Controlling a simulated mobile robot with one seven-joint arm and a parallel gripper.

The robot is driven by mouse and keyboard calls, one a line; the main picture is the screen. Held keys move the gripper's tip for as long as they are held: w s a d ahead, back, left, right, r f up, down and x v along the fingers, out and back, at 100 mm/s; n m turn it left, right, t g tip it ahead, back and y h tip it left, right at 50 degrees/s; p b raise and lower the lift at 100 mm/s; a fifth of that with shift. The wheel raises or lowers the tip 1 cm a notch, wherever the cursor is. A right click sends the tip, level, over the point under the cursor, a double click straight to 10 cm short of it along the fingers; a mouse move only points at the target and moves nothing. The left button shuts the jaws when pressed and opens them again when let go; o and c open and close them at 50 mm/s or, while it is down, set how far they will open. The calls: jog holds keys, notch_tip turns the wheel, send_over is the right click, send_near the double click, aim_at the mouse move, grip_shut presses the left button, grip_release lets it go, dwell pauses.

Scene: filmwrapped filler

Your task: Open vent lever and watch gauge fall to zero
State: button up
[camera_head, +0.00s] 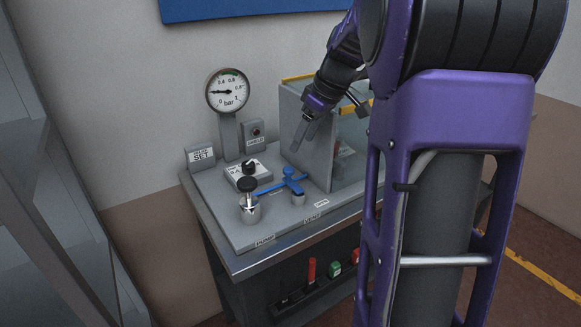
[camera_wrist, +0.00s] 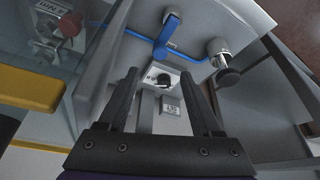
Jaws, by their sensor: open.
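The round gauge (camera_head: 228,92), marked in bar, stands on a post at the back of the bench; its needle points left, a little above the 0 mark. The blue vent lever (camera_head: 292,182) is on the panel behind the VENT and OPEN labels, with a blue line running left from it. It also shows in the wrist view (camera_wrist: 167,34). My gripper (camera_head: 305,134) is open and empty, pointing down beside the grey upright panel, above and behind the lever. In the wrist view its fingers (camera_wrist: 158,76) frame the black-knob box, apart from the lever.
A metal pump with a black knob (camera_head: 249,205) stands left of the lever. The white box with a black knob (camera_head: 247,174) is behind it. The grey upright panel (camera_head: 324,150), part of a yellow-edged enclosure, rises right of the lever. Red and green items sit on a shelf below.

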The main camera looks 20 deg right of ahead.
aim_at(289, 169)
jog(key=b+x, duration=0.1)
jog(key=x, duration=0.9)
jog(key=shift+c, duration=0.2)
grip_shut()
